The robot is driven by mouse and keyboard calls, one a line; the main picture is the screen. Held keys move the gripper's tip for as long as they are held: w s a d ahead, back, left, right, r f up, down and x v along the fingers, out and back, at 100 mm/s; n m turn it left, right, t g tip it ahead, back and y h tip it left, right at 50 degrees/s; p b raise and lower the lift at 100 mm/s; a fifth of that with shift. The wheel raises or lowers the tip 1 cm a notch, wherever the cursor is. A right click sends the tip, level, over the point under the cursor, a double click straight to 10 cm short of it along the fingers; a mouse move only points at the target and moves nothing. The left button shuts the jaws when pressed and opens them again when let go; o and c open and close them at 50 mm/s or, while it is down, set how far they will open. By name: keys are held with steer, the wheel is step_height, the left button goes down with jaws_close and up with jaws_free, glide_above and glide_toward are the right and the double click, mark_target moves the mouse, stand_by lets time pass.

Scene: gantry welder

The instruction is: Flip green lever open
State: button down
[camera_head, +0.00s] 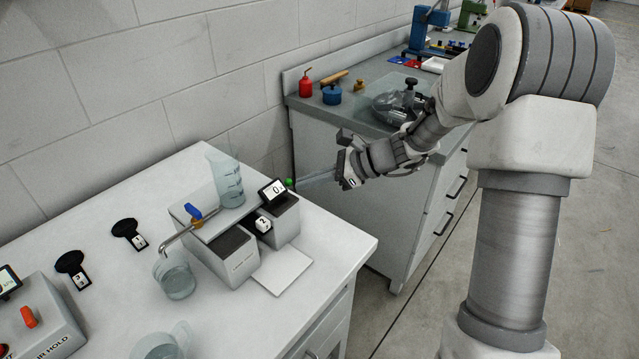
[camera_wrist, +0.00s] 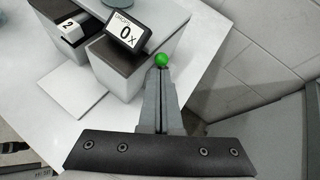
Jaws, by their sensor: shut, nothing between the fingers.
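The green lever's round knob (camera_head: 289,182) shows at the right side of a grey bench device (camera_head: 232,258), beside a small display (camera_head: 272,191) reading 0. In the wrist view the green knob (camera_wrist: 162,60) sits just past my fingertips (camera_wrist: 160,72); its stem is hidden. My gripper (camera_head: 301,183) reaches in from the right with its fingers shut together and empty. The fingertips are at or very near the knob; I cannot tell whether they touch it.
A clear beaker (camera_head: 226,178) stands on the device, and another beaker (camera_head: 175,277) is under its spout. A block marked 2 (camera_head: 263,222) is beside the display. A concrete wall (camera_head: 100,90) is behind. A second cabinet (camera_head: 345,205) stands right, across a gap.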

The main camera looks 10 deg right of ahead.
steer(key=shift+a+r+p, duration=0.1)
steer(key=shift+r+p, duration=0.05)
steer(key=shift+p, duration=0.25)
steer(key=shift+w+r+p, duration=0.1)
steer(key=shift+p, duration=0.55)
steer(key=shift+w+a+r+g+h+p, duration=0.15)
steer(key=shift+g+h+p, duration=0.2)
steer(key=shift+p, duration=0.5)
steer(key=shift+a+r+h+p, duration=0.15)
steer(key=shift+h+p, duration=0.1)
steer(key=shift+p, duration=0.4)
steer(key=w+a+g+h+p, duration=0.1)
steer(key=p, duration=0.4)
steer(key=w+a+r+m+g+h+p, duration=0.1)
steer(key=g+h+p, duration=0.1)
steer(key=p, duration=0.4)
steer(key=w+a+m+g+h+p, duration=0.1)
steer(key=h+p, duration=0.1)
steer(key=p, duration=0.4)
steer(key=shift+w+a+r+g, duration=0.1)
steer(key=shift+w+r+g, duration=0.1)
steer(key=shift+r+g, duration=0.2)
steer(key=shift+r, duration=0.1)
